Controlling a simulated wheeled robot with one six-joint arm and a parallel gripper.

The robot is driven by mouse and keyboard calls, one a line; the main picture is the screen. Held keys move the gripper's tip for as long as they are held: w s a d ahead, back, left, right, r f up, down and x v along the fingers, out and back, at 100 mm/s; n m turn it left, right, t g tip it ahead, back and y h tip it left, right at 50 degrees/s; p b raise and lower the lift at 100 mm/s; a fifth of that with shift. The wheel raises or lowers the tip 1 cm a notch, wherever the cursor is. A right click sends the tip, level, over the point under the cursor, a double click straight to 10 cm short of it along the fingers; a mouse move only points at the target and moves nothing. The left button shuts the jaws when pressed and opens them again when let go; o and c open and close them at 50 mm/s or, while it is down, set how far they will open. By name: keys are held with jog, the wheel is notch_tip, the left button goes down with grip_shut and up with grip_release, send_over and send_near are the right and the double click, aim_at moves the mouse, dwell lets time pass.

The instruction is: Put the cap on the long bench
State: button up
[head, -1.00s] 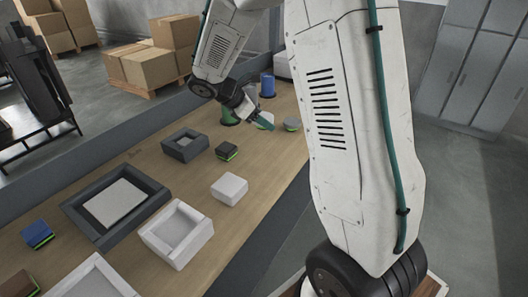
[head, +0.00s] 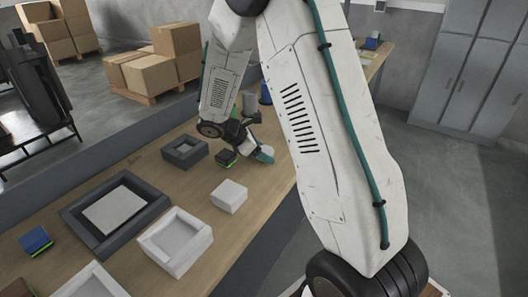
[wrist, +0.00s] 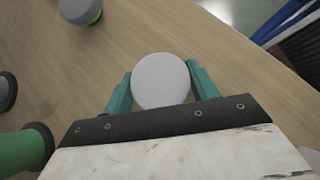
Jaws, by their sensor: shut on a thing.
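A round, pale grey-white piece, which I take to be the cap (wrist: 160,80), sits between the two teal fingers of my gripper (wrist: 160,88) in the wrist view. My gripper is shut on it.
On the bench are a dark square tray (head: 185,151), a white block (head: 229,196), a large dark frame (head: 72,212), a white tray (head: 150,240) and a blue block (head: 36,240). A grey-topped green piece (wrist: 80,10) stands near my gripper. Another surface (head: 378,58) shows at the back right.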

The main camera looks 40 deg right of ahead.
jog(key=o, duration=1.2)
jog(key=shift+f, duration=0.1)
jog(key=v, duration=1.2)
jog(key=s+a+r+m+t+y, duration=0.1)
jog(key=s+a+r+m+y, duration=0.25)
jog(key=s+r+m, duration=0.65)
jog(key=shift+s+a+r+m+t+y, duration=0.5)
jog(key=shift+s+a+m+y, duration=0.3)
jog(key=shift+s, duration=2.55)
jog(key=shift+s+a+r+m+t+y, duration=0.25)
jog(key=shift+s+a+m+t+y, duration=0.55)
jog(key=shift+s, duration=2.5)
jog(key=shift+s+a+r+m+t+y, duration=0.45)
jog(key=shift+s+a+y, duration=0.5)
jog(key=shift+s, duration=2.4)
